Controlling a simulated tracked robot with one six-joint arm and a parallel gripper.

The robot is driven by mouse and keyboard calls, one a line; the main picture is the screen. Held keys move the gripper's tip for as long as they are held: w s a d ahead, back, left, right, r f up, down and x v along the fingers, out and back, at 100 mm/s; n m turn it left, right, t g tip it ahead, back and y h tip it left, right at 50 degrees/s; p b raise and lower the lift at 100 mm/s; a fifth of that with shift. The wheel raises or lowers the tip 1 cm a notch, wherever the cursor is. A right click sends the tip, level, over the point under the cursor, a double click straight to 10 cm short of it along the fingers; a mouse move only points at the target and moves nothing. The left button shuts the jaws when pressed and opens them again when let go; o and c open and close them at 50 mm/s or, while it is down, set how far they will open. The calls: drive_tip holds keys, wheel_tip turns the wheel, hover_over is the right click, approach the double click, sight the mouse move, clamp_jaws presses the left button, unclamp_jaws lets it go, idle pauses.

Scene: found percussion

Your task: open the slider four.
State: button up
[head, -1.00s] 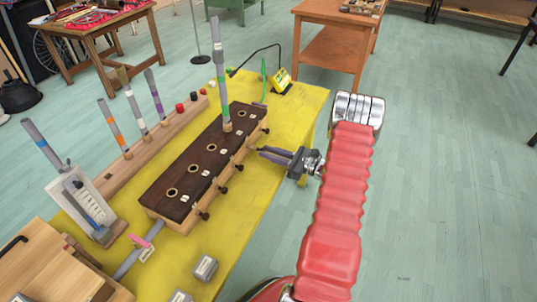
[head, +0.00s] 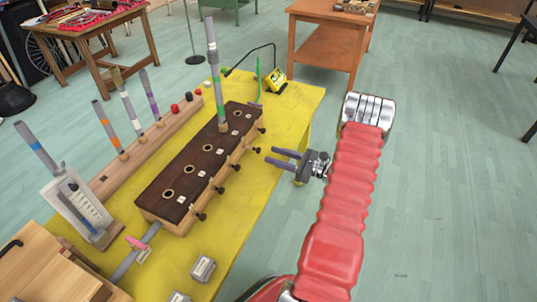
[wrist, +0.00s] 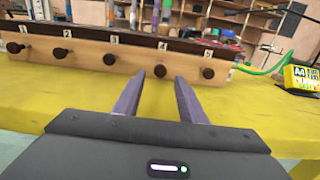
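The long box (head: 185,208) has a dark top with round holes and a row of dark knobs along its pale front side. In the wrist view its labels run from 1 on the left to 5 on the right. The knob of slider four (wrist: 160,70) is under label 4, roughly in line with the gap between my fingertips; it is also in the head view (head: 250,147). My gripper (head: 269,155) is open and empty, its fingers pointing at the knob from a short way off. In the wrist view the fingers (wrist: 158,77) show apart, with nothing between them.
A banded tube (head: 213,75) stands upright in the box top. More tubes stand in a wooden rack (head: 125,170) behind. A yellow meter (head: 276,82) and green cable are at the far end. Small metal blocks (head: 203,268) lie at the near end. Floor right of the table is clear.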

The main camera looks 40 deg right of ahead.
drive_tip(key=v, duration=0.9)
drive_tip(key=shift+s, duration=0.25)
